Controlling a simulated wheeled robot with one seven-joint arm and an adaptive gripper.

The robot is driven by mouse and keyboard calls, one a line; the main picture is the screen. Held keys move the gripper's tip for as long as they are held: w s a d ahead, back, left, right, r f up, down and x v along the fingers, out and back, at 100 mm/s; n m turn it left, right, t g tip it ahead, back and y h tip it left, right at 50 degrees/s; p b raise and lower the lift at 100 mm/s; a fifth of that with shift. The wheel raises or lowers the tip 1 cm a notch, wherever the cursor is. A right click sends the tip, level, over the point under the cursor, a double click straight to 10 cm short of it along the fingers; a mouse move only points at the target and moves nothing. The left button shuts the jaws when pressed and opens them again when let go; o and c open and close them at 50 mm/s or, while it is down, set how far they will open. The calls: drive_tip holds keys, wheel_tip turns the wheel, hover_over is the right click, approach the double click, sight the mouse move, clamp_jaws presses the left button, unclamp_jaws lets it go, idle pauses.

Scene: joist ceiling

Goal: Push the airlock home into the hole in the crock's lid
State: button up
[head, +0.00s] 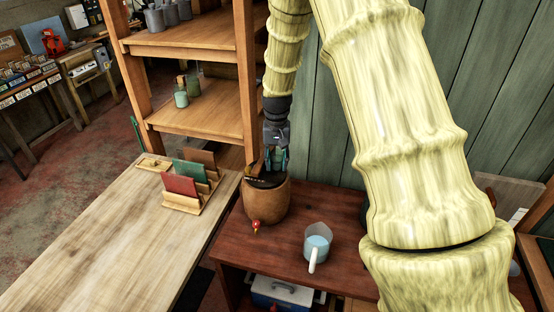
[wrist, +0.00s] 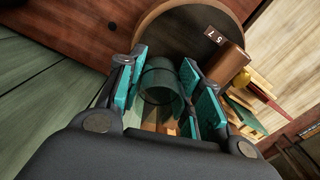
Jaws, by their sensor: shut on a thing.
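The crock (head: 268,205) is a round brown vessel with a red tap low on its front. Its dark lid (head: 265,183) is on top; in the wrist view the lid (wrist: 178,36) is a dark disc inside a brown rim. My gripper (head: 275,160) is above the lid, pointing down. In the wrist view my gripper (wrist: 163,82) has its teal pads closed on either side of the airlock (wrist: 160,78), a see-through greenish cylinder. The airlock's lower end and the lid's hole are hidden, so I cannot tell how deep it sits.
A brown block (wrist: 228,62) stands beside the airlock at the lid's edge. A jug (head: 317,246) with pale blue contents is right of the crock on the dark red table (head: 285,268). A card rack (head: 184,204) is on the pale bench to the left. Shelves (head: 190,122) rise behind.

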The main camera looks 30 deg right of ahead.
drive_tip(key=shift+f, duration=0.45)
drive_tip(key=o, duration=1.2)
drive_tip(key=shift+w+r, duration=0.1)
drive_tip(key=shift+r, duration=0.1)
drive_tip(key=shift+r, duration=0.3)
wheel_tip(320, 180, up, 11)
drive_tip(key=shift+f, duration=0.15)
wheel_tip(320, 180, up, 4)
drive_tip(key=p, duration=0.3)
